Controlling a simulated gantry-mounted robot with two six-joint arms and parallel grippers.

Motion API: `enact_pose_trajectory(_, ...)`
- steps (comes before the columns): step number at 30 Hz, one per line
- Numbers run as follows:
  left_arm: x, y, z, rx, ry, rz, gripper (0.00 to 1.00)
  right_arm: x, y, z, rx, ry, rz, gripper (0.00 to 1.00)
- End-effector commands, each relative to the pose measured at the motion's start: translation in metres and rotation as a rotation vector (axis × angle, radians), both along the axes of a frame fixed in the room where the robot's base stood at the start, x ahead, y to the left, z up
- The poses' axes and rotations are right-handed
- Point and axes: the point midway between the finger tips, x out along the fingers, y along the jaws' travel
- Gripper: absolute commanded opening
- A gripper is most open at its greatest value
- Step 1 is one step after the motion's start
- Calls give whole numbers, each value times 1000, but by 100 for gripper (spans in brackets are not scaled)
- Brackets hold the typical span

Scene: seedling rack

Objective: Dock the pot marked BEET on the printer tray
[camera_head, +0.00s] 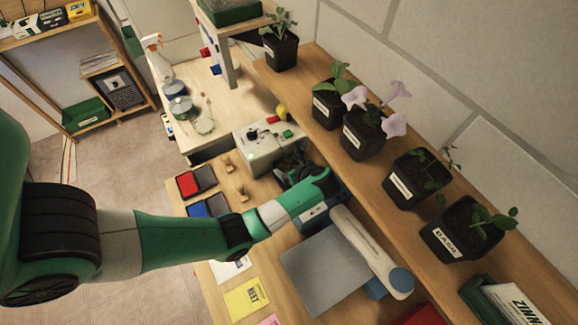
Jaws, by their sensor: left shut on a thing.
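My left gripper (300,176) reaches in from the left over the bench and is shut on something. The wrist hides most of what it holds; a dark, leafy shape shows beside the fingers. A blue body with a white label (313,216) shows just below the wrist; I cannot read the label or tell if it belongs to the held thing. A yellow card (246,298) reading BEET lies at the bench's front. No pot label clearly reads BEET. A grey flat plate (325,270) lies beside a white roller-like arm (371,248) with blue ends; I cannot tell if this is the printer tray.
Several dark pots with plants stand on the raised wooden shelf (345,170), including a BASIL pot (458,240). A cream machine (263,142) with coloured buttons stands behind my gripper. Red and blue pads (187,184) lie left. A spray bottle (158,62) stands at the back.

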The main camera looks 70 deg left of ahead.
Motion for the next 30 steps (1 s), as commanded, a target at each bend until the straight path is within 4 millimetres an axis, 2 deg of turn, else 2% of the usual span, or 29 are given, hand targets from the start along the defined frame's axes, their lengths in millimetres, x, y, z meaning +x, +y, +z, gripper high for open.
enact_pose_trajectory(5, 0, 0, -4, 1, 0, 0, 7, 0, 0, -4, 0, 0, 0, 50)
enact_pose_trajectory(6, 0, 0, -3, 0, 0, 0, 92, 0, 0, -3, 0, 0, 0, 50)
enact_pose_trajectory(7, 0, 0, -3, 0, 0, 0, 98, 0, 0, -3, 0, 0, 0, 50)
enact_pose_trajectory(8, 0, 0, -3, 0, 0, 0, 100, 0, 0, -3, 0, 0, 0, 50)
enact_pose_trajectory(17, 0, -1, 3, 1, -1, -1, 100, 0, 0, 1, 0, 0, 0, 50)
enact_pose_trajectory(25, 7, -36, 37, 2, -4, -4, 100, 0, 0, -2, 0, 0, 0, 50)
enact_pose_trajectory(30, 8, -51, 51, 1, -1, -1, 100, 0, 0, -4, 0, 0, 0, 50)
